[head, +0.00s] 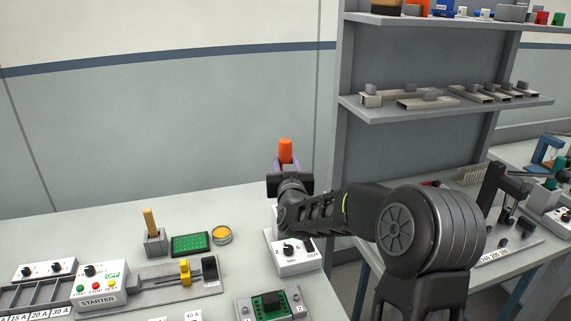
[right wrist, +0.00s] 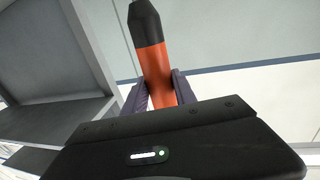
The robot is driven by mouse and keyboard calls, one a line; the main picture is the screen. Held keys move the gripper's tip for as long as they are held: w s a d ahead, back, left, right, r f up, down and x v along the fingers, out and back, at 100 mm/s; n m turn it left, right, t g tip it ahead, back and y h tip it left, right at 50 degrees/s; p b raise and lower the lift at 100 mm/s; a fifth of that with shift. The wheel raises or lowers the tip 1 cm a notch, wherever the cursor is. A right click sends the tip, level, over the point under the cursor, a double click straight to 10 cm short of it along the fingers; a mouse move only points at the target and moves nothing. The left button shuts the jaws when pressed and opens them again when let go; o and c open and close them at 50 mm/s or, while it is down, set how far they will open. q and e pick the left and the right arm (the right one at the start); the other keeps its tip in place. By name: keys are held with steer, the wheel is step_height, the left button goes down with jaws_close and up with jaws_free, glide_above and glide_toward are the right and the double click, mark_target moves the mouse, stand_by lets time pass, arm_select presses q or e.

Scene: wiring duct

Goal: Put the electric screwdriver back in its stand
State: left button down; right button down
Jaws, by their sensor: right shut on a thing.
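The electric screwdriver has an orange body and a black tapered end. Its orange part (head: 286,151) shows above my right gripper (head: 285,166) in the head view. In the right wrist view the screwdriver (right wrist: 153,62) stands between the purple-grey fingers of my right gripper (right wrist: 158,90), which are shut on it. The screwdriver is held up above the back right part of the bench, apart from the surface. Its lower part is hidden by the gripper. I cannot make out its stand for certain. My left gripper is not in view.
A white box with a dial (head: 296,255) stands below my right arm. A grey block with a wooden handle (head: 154,242), a green board (head: 190,244) and a yellow round tin (head: 221,235) are left of it. A grey shelf (head: 440,106) rises behind on the right.

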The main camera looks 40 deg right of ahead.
steer(key=shift+f+b, duration=4.95)
steer(key=shift+f, duration=0.3)
steer(key=c, duration=0.9)
jaws_free()
steer(key=shift+s, duration=0.1)
steer(key=shift+b+v, duration=0.45)
steer(key=shift+v, duration=3.4)
steer(key=shift+a, duration=0.1)
